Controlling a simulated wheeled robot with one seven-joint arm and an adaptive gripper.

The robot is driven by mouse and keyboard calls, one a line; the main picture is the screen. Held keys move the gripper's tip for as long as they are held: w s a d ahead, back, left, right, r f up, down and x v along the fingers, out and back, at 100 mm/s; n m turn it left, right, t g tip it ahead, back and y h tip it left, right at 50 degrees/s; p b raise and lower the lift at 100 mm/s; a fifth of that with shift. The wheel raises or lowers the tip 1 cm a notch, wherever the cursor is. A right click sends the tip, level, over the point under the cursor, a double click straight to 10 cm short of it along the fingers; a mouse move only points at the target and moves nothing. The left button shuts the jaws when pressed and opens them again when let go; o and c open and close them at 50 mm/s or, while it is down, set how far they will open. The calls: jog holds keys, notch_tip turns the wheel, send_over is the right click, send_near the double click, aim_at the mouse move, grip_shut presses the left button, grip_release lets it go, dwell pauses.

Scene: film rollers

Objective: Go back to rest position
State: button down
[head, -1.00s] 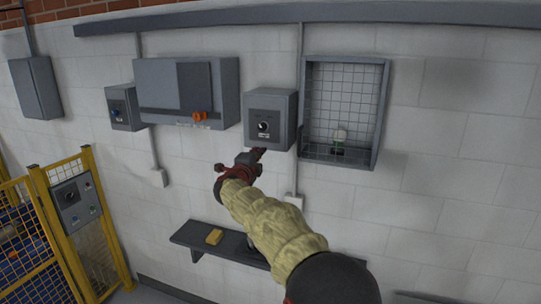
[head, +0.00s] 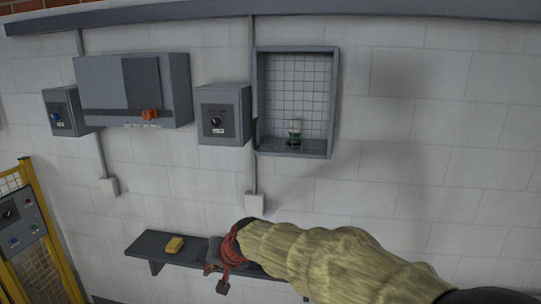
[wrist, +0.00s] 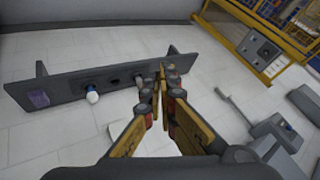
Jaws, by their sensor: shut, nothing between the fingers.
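My gripper (head: 215,284) hangs in front of the wall shelf in the head view, at the end of my arm in its tan sleeve. Its fingers point downward and are small in that view. In the wrist view my gripper (wrist: 160,82) shows two yellow-and-dark fingers with their tips brought together and nothing held between them. The tips overlap the shelf (wrist: 60,92) in that picture; I cannot tell the exact gap. My sleeve hides the right part of the shelf in the head view.
The shelf (head: 150,241) bears a yellow block (head: 174,244). The wrist view shows a purple item (wrist: 39,98) and a white-tipped item (wrist: 92,96) there. Above are a knob box (head: 224,115), a grey cabinet (head: 100,80) and a mesh-backed niche (head: 331,100). A yellow fence (head: 50,240) stands left.

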jog(key=s+d+f+h+b, duration=0.2)
jog(key=s+d+f+b, duration=0.4)
jog(key=s+d, duration=0.4)
jog(key=s+d+f+h+b, duration=0.2)
jog(key=s+d+f+b, duration=0.5)
jog(key=s+d, duration=0.3)
jog(key=s+d+f+h+b, duration=0.1)
jog(key=s+d+f+b, duration=0.5)
jog(key=s+d, duration=0.4)
jog(key=d+b, duration=0.1)
jog(key=d, duration=0.4)
jog(key=shift+s+d+f+h, duration=0.2)
jog(key=shift+s+f+h, duration=0.15)
jog(key=shift+h, duration=0.05)
